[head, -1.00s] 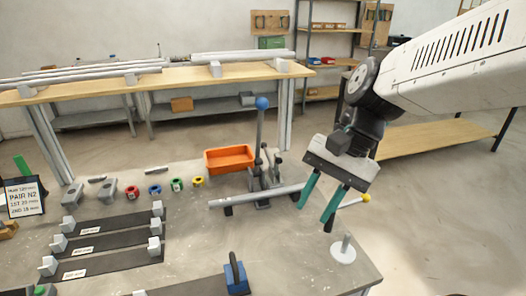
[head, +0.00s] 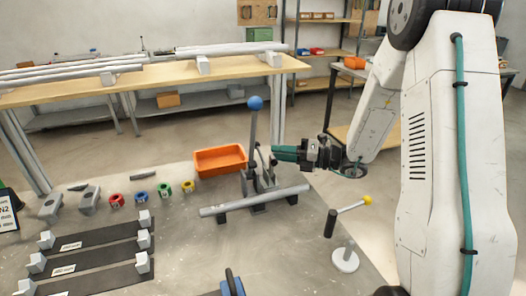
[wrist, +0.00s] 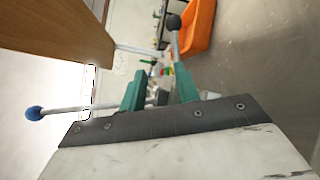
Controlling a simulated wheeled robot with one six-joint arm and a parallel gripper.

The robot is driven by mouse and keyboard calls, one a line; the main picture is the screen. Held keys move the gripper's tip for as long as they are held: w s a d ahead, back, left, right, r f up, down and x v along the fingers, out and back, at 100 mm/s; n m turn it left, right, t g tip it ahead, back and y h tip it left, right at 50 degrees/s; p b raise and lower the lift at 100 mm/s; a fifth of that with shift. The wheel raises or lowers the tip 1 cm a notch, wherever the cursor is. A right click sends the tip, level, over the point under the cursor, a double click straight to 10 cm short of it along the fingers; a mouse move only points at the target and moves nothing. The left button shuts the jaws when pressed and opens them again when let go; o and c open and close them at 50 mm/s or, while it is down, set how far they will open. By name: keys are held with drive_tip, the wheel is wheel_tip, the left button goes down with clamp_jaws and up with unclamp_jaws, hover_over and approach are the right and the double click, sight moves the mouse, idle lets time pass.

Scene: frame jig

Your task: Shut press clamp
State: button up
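The press clamp (head: 262,180) stands on the grey bench behind a pale bar. Its lever (head: 253,125) stands nearly upright, topped by a blue ball (head: 255,103). The ball also shows at the left of the wrist view (wrist: 33,113), where the picture lies sideways. My gripper (head: 275,151) is just right of the lever, about level with its lower part, fingers pointing left. In the wrist view its teal fingers (wrist: 160,88) are spread apart with nothing visibly held. Whether a fingertip touches the clamp I cannot tell.
An orange bin (head: 221,161) sits left of the clamp. The bar (head: 255,201) lies in front on dark supports. A yellow-knobbed lever (head: 352,207) and a white round stand (head: 345,260) are at front right. Coloured rings and jig plates (head: 95,243) fill the left.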

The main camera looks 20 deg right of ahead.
sight(259, 150)
drive_tip(key=shift+w+d+f+m+t, duration=0.3)
drive_tip(key=shift+f+m, duration=0.2)
drive_tip(key=shift+m, duration=0.1)
drive_tip(key=shift+w+d+f+m+t, duration=0.15)
drive_tip(key=shift+w+f+m+t, duration=0.15)
drive_tip(key=shift+f+m, duration=0.25)
drive_tip(key=shift+w+a, duration=0.15)
drive_tip(key=x, duration=0.7)
drive_tip(key=shift+w+f, duration=0.1)
drive_tip(key=shift+w, duration=0.05)
